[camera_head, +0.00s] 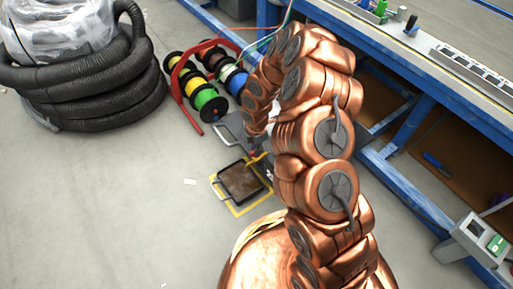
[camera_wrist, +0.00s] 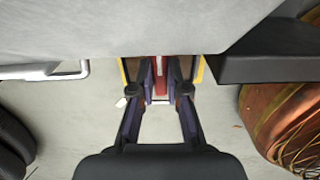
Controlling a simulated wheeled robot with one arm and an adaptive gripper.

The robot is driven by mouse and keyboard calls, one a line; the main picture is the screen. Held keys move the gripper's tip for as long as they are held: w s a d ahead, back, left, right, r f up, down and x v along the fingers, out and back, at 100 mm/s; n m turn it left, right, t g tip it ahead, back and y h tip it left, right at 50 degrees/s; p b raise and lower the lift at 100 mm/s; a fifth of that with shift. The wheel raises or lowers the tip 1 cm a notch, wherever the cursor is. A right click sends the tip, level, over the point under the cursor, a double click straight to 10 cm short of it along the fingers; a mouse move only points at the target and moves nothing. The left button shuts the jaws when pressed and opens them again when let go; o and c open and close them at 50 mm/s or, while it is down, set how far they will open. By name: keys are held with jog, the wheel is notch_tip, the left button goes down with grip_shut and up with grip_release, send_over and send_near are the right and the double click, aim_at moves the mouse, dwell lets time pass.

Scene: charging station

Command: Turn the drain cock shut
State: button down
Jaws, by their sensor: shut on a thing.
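In the wrist view, my gripper (camera_wrist: 161,88) has its two dark fingers close together on a narrow red piece (camera_wrist: 162,66), which looks like the handle of the drain cock. The fingers hide part of it, and its turned angle is hard to tell. A pale grey body (camera_wrist: 120,30) fills the top of this view, just beyond the fingers. In the head view, my copper arm covers most of the gripper and the cock. A small yellow bar shows beside the arm there (camera_head: 257,158).
A dark-rimmed tray with a brown inside (camera_head: 239,182) lies on a yellow-marked floor patch. A red rack of cable spools (camera_head: 197,128) and a coiled black hose (camera_head: 95,105) stand to the left. A blue-framed bench (camera_head: 385,165) runs along the right.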

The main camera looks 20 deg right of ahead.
jog(key=shift+r+m+p, duration=0.15)
jog(key=shift+m+p, duration=0.15)
jog(key=shift+p, duration=0.6)
jog(key=m+p, duration=0.2)
jog(key=p, duration=0.1)
jog(key=shift+r+m, duration=0.15)
jog(key=shift+m, duration=0.15)
jog(key=m+p, duration=0.9)
jog(key=m, duration=0.1)
jog(key=shift+m+p, duration=0.3)
jog(key=shift+m, duration=0.1)
jog(key=shift+f+m+p, duration=0.15)
jog(key=shift+m+p, duration=0.55)
jog(key=shift+m, duration=0.3)
jog(key=shift+f+m+p, duration=0.1)
jog(key=shift+m+p, duration=0.55)
jog(key=shift+m, duration=0.35)
jog(key=shift+w+a, duration=0.1)
